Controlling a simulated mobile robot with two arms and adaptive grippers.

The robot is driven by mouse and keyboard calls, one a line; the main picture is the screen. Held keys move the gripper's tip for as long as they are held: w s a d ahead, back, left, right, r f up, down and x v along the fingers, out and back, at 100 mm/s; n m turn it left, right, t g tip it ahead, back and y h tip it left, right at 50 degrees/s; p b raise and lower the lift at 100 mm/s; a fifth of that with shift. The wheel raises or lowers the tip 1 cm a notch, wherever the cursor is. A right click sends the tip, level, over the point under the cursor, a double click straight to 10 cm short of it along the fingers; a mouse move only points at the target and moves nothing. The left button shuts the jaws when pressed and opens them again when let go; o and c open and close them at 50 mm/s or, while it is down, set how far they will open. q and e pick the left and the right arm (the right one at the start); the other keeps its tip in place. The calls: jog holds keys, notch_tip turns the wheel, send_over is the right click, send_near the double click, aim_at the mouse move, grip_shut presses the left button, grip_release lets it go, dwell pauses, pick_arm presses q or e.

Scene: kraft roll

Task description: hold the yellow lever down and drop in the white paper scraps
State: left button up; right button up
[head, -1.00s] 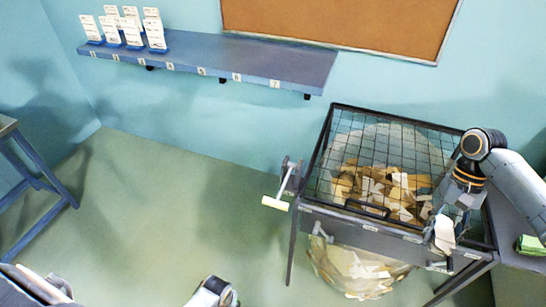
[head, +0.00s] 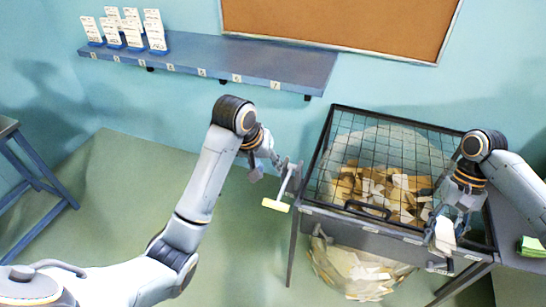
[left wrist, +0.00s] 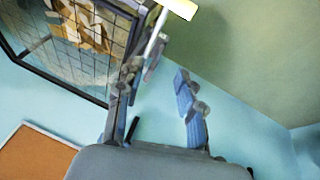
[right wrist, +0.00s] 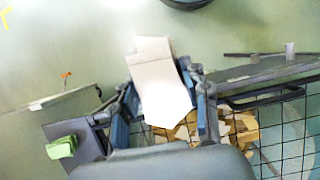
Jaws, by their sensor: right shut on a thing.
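The yellow lever (head: 275,205) sticks out on a pale arm from the left side of the mesh-covered bin (head: 330,107). It also shows at the top of the left wrist view (left wrist: 178,8). My left gripper (head: 265,168) is open and empty, just left of the lever's arm and apart from the yellow end; its parted fingers show in the left wrist view (left wrist: 152,98). My right gripper (head: 452,222) is shut on white paper scraps (right wrist: 160,85) at the bin's front right. Brown and white scraps (head: 385,190) lie under the mesh lid.
A rounded bag of scraps (head: 355,275) shows under the bin. Green pads (head: 531,247) lie on a surface at the right. A blue shelf (head: 220,62) with white cards (head: 130,28) is on the wall. The floor at left is clear up to a blue stool (head: 35,170).

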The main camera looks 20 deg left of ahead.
aim_at(287, 178)
pick_arm(q)
jog(key=shift+m+t, duration=0.3)
jog(key=shift+m, duration=0.3)
jog(key=x, duration=0.3)
jog(key=w+d+x, duration=0.1)
jog(key=x, duration=0.3)
jog(key=r+x, duration=0.1)
jog(key=x, duration=0.3)
jog(key=shift+w+d+f, duration=0.1)
jog(key=shift+w+d, duration=0.1)
jog(key=shift+w, duration=0.1)
jog(key=shift+c, duration=0.5)
pick_arm(e)
jog(key=shift+r, duration=0.1)
pick_arm(q)
grip_shut()
